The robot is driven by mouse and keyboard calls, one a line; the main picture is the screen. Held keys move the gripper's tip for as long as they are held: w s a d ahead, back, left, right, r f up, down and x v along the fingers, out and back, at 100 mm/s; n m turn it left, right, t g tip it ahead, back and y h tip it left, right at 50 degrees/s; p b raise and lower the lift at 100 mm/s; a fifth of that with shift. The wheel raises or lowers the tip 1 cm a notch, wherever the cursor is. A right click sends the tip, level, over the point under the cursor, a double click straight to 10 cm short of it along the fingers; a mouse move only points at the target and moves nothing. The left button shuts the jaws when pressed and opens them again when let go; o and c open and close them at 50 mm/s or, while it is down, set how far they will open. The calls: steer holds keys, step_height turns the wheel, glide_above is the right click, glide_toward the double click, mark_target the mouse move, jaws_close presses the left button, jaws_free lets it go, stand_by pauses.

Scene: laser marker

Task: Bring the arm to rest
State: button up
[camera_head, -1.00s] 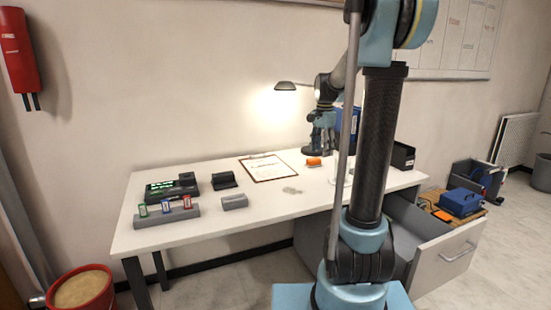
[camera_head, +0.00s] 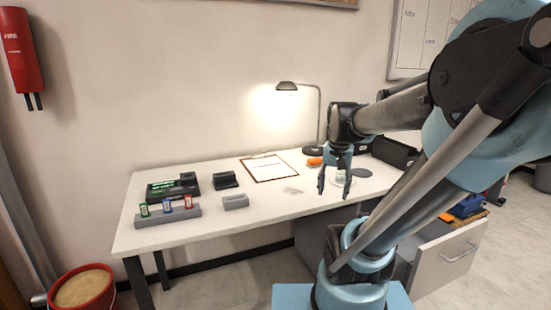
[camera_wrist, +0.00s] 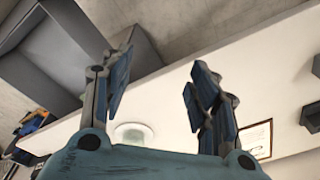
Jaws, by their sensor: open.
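My gripper (camera_head: 335,181) hangs fingers-down over the right part of the white table (camera_head: 225,211) in the head view. Its two fingers are spread and nothing is between them. In the wrist view my gripper (camera_wrist: 160,95) also shows two parted fingers, with a pale round glass-like thing (camera_wrist: 132,133) on the table below. My arm reaches across the right side of the head view and hides part of the table and the drawer.
A dark device (camera_head: 172,189) and a grey rack (camera_head: 168,216) stand at left. An open drawer (camera_head: 447,258) juts out at right.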

steer(key=s+f+n, duration=0.4)
steer(key=s+f, duration=0.4)
steer(key=s, duration=0.1)
steer(key=shift+s+f+t, duration=0.15)
steer(key=shift+f+t, duration=0.15)
steer(key=shift+w+f, duration=0.2)
steer(key=shift+w, duration=0.25)
